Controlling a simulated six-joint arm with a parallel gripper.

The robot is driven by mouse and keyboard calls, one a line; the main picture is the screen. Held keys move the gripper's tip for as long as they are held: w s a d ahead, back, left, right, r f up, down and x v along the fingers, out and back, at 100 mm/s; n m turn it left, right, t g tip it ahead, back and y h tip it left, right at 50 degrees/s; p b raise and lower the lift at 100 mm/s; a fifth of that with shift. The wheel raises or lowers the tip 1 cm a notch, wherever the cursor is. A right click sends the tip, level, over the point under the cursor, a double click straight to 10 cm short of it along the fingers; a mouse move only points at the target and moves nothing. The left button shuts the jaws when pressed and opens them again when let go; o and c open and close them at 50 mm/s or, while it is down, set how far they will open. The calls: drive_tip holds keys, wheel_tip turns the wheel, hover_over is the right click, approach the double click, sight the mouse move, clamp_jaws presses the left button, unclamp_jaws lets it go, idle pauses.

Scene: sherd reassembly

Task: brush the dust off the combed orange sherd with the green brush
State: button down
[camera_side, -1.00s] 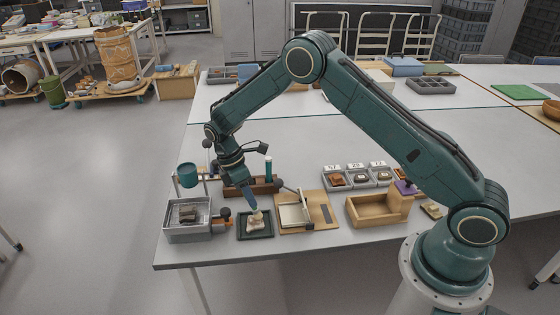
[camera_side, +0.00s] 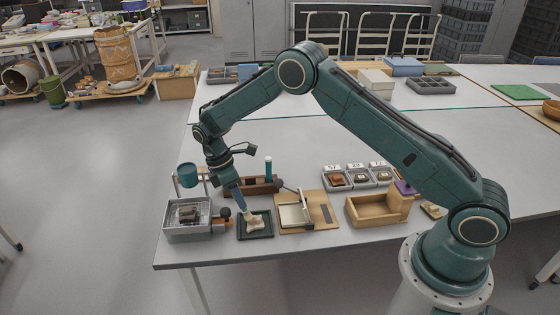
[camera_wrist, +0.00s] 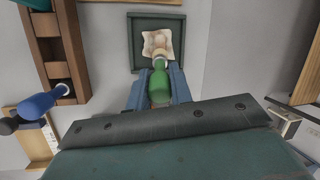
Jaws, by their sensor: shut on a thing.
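My gripper (camera_wrist: 159,86) is shut on the green brush (camera_wrist: 159,80), whose head points at the sherd. The sherd (camera_wrist: 156,40) lies in a dark green square tray (camera_wrist: 137,58). It looks pale and whitish with a brownish-orange patch; combing cannot be made out. In the wrist view the pale brush tip overlaps the sherd's near edge; whether it touches is unclear. In the side view my gripper (camera_side: 235,199) is tilted down above the tray's left part, and the sherd (camera_side: 256,224) shows to the right of the brush.
Left of the tray stands a grey box (camera_side: 190,235) with dark pieces inside. A wooden rack (camera_side: 262,186) stands behind, and a wooden board with a white plate (camera_side: 295,214) is on the right. A blue-handled tool (camera_wrist: 40,105) shows at left in the wrist view.

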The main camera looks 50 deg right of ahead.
idle(0.3)
drive_tip(key=shift+s+d+f, duration=0.15)
drive_tip(key=shift+s+d, duration=1.1)
drive_tip(key=shift+s, duration=0.05)
drive_tip(key=shift+w+a, duration=0.1)
drive_tip(key=shift+a, duration=0.05)
drive_tip(key=shift+w+a, duration=1.2)
drive_tip(key=shift+w, duration=0.1)
drive_tip(key=shift+s+d, duration=0.1)
drive_tip(key=shift+s+d, duration=1.1)
drive_tip(key=shift+d, duration=0.05)
drive_tip(key=shift+s, duration=0.1)
drive_tip(key=shift+w+a, duration=1.25)
drive_tip(key=shift+w, duration=0.05)
